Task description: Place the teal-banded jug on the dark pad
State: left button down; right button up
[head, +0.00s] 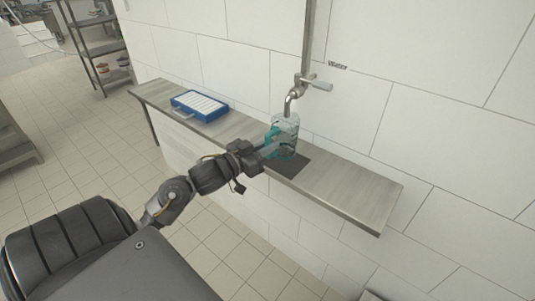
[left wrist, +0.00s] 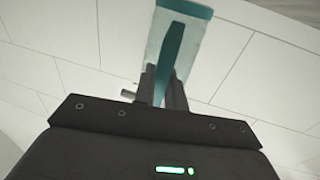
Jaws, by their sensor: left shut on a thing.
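The teal-banded jug (head: 285,136) is clear with a teal handle and stands upright below the tap spout in the head view. My left gripper (head: 266,149) reaches it from the left and is shut on its handle. In the left wrist view the jug (left wrist: 193,30) rises above my left gripper (left wrist: 163,88), with the teal handle between the fingers. The dark pad (head: 290,166) lies on the shelf under and in front of the jug. I cannot tell whether the jug's base touches the pad. My right gripper is not in view.
A tap (head: 297,90) labelled Water comes down the wall directly over the jug. A blue tray with a white ribbed inside (head: 199,105) sits on the narrow shelf (head: 345,190) to the left. The shelf's right end is clear.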

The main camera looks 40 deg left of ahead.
pick_arm(q)
jog(key=shift+f, duration=1.75)
jog(key=shift+f, duration=0.1)
jog(key=c, duration=1.5)
grip_release()
jog(key=shift+o, duration=0.2)
jog(key=s+a+b, duration=0.1)
jog(key=s+a, duration=0.1)
jog(key=s, duration=1)
jog(key=shift+b, duration=0.35)
